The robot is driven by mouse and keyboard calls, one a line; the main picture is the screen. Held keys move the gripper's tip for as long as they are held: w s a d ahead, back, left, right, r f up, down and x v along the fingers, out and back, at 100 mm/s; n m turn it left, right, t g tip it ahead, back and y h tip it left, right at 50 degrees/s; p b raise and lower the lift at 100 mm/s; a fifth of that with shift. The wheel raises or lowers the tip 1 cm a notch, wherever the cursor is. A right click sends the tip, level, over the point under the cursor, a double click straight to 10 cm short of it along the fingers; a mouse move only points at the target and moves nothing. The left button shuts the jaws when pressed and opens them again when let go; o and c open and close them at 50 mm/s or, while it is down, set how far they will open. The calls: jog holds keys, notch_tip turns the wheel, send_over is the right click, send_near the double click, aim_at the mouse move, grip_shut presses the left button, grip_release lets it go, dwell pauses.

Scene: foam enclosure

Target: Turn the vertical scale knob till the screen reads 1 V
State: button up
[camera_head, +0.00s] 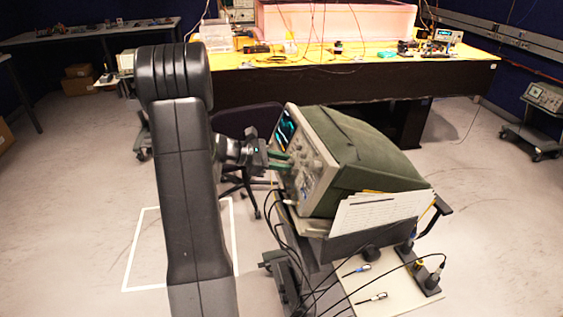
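The oscilloscope (362,150) has a green cover and sits tilted on a cart, its front panel facing left toward my arm. Its screen (287,127) shows cyan traces at a steep angle, and no voltage reading can be made out. Several knobs show on the light front panel (311,172), too small to tell which is the vertical scale knob. My gripper (281,160) is at the panel just below the screen, with its greenish fingers pointing at the knobs. Whether the fingers touch or grip a knob cannot be told from here.
Black cables (285,235) hang in front of the cart below the panel. Papers (378,212) stand in a dark holder on the oscilloscope's near side. A chair (247,125) is behind my gripper. A yellow-topped bench (355,60) stands at the back. Floor at left is open.

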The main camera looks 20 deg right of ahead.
grip_shut()
jog(key=shift+f+b, duration=0.1)
jog(key=shift+b, duration=0.4)
jog(key=m+b, duration=0.2)
jog(key=b, duration=0.1)
jog(key=shift+f+m+b, duration=0.1)
jog(key=shift+m+b, duration=0.2)
jog(key=shift+m, duration=0.1)
jog(key=m+b, duration=0.3)
jog(key=shift+r, duration=0.2)
jog(key=shift+r+y, duration=0.1)
jog(key=shift+y, duration=0.2)
grip_release()
